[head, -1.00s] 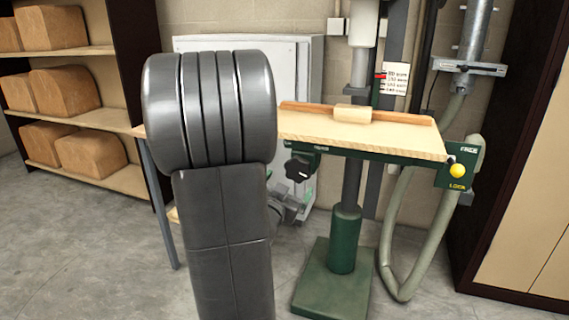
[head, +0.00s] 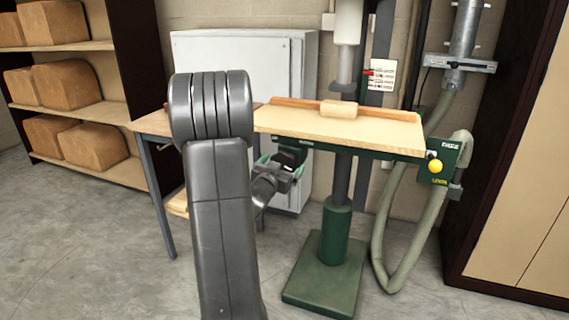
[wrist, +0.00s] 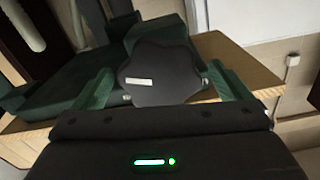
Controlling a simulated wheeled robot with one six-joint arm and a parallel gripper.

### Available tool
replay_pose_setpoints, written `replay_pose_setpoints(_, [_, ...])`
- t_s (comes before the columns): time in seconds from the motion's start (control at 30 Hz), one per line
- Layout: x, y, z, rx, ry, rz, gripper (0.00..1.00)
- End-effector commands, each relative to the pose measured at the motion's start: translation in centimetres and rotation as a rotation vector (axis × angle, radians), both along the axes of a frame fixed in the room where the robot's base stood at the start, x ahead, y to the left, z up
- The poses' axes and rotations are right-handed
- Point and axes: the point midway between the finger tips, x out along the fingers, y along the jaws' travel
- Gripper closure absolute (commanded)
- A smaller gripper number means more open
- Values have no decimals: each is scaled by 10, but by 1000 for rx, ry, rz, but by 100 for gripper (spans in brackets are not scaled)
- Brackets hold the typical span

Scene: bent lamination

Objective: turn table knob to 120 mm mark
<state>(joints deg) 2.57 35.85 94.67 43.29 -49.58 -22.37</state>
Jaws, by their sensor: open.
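The black lobed knob (wrist: 158,77) with a small white mark fills the middle of the wrist view. In the head view the knob (head: 291,155) sits under the front edge of the wooden table (head: 350,131), partly hidden by my gripper (head: 281,166). In the wrist view my gripper (wrist: 160,70) is open, with one green finger on each side of the knob. Gaps show between fingers and knob. A scale card (head: 381,76) with a red pointer (head: 369,73) stands behind the table; the pointer is near its top line, and the figures are too small to read.
A lock plate (head: 447,151) with a yellow ball lever (head: 435,166) is at the table's right end. A wooden block (head: 339,109) lies on the table against the fence. The green column base (head: 322,289) stands below. A bench (head: 155,124) and grey cabinet (head: 230,65) are behind my arm.

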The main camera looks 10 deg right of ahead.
Motion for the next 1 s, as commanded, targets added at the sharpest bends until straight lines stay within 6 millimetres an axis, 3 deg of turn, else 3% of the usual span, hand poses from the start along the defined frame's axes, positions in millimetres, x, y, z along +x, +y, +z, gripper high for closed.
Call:
replay_pose_setpoints(0.2, [18, -12, 0, 1, 0, -1, 3])
replay_pose_setpoints(0.53, [20, -13, 0, 1, -1, 0, 3])
replay_pose_setpoints(0.77, [20, -13, 0, 1, -1, 0, 47])
replay_pose_setpoints(1.0, [20, -13, -1, 14, -10, 0, 46])
